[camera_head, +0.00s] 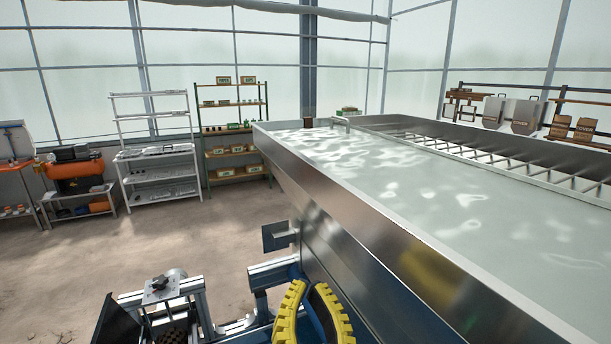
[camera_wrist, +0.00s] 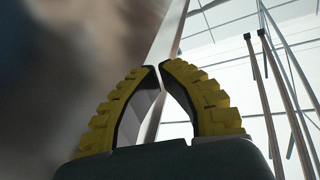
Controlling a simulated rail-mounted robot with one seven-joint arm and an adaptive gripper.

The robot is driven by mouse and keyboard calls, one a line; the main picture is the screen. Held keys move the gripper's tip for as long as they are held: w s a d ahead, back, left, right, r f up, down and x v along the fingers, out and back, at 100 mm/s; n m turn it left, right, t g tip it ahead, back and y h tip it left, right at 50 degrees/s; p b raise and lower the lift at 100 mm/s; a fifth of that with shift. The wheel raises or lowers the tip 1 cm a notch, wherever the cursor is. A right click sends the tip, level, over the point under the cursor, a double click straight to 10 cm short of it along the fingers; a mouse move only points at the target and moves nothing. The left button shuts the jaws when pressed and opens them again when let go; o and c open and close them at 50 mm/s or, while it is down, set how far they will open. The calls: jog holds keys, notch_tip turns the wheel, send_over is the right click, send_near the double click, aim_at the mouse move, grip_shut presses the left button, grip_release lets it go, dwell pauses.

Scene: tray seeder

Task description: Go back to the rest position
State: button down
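My gripper (camera_head: 309,284) shows at the bottom centre of the head view, with two yellow ribbed fingers beside the steel basin's side wall. In the wrist view, my gripper (camera_wrist: 158,66) has its curved fingers drawn in until the tips almost meet. Nothing shows held between them. The fingers point up toward the greenhouse glazing in that view. The rest of my arm is mostly out of view.
A large steel basin (camera_head: 395,258) with a pale, rippled surface fills the right. A metal frame machine (camera_head: 180,300) stands at lower left. Shelves (camera_head: 157,160), a green-posted rack (camera_head: 232,130) and an orange compressor (camera_head: 75,170) line the back. The floor (camera_head: 90,265) between is clear.

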jog(key=s+d+r+n+t+h, duration=0.1)
jog(key=s+d+r+t+h, duration=0.2)
jog(key=s+d, duration=0.4)
notch_tip(320, 180, up, 19)
jog(key=s+p, duration=0.2)
jog(key=p, duration=1.5)
jog(key=shift+s+r+y, duration=0.2)
jog(key=shift+y, duration=0.1)
